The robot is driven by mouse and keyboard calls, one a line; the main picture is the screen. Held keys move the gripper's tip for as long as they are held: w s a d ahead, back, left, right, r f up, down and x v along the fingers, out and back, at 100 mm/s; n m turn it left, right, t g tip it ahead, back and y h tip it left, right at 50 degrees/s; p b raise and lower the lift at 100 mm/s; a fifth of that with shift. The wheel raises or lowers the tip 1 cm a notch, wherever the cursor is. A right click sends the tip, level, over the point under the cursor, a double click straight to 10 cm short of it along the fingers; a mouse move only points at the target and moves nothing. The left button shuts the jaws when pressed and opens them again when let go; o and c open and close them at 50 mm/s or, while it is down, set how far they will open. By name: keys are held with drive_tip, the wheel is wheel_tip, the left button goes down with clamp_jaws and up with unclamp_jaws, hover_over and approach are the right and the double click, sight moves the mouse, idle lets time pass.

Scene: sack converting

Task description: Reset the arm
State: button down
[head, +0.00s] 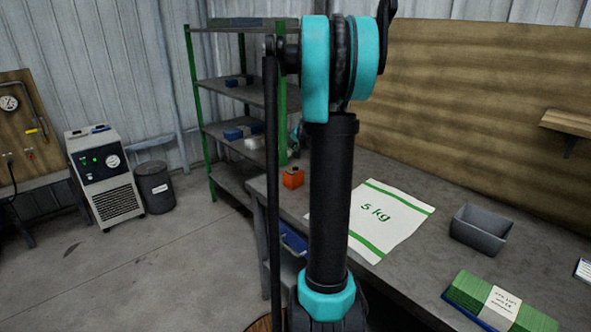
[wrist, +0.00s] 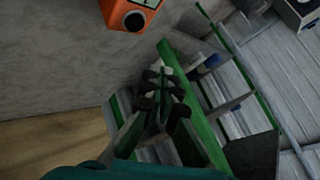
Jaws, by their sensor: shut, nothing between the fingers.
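My gripper (wrist: 161,74) shows in the wrist view, its dark fingers together with nothing held between them. It is apart from the orange device beyond it. In the head view my black and teal arm stands upright through the middle of the picture. My gripper is mostly hidden behind the arm there, and I cannot make out its fingers.
The grey workbench (head: 405,255) holds an orange device (head: 292,177), a flat 5 kg sack (head: 390,215), a grey bin (head: 480,230) and a green banded bundle (head: 500,303). A green-post shelf (head: 235,95) stands behind. Open floor (head: 150,265) lies at left.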

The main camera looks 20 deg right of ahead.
drive_tip(key=s+a+f+n+g, duration=0.1)
drive_tip(key=s+a+f+n, duration=0.2)
drive_tip(key=s+a, duration=0.7)
drive_tip(key=s+a+f+n+g, duration=0.1)
drive_tip(key=s+a+f+n, duration=0.1)
drive_tip(key=s, duration=0.7)
drive_tip(key=s+a+f+n+g, duration=0.1)
drive_tip(key=s+a+f+n, duration=0.1)
drive_tip(key=s+a+f, duration=0.3)
drive_tip(key=s+a+f+n+g, duration=0.2)
drive_tip(key=s+a+f, duration=0.2)
drive_tip(key=s, duration=0.9)
drive_tip(key=shift+n+y, duration=0.3)
drive_tip(key=shift+n, duration=0.1)
drive_tip(key=shift+s, duration=0.1)
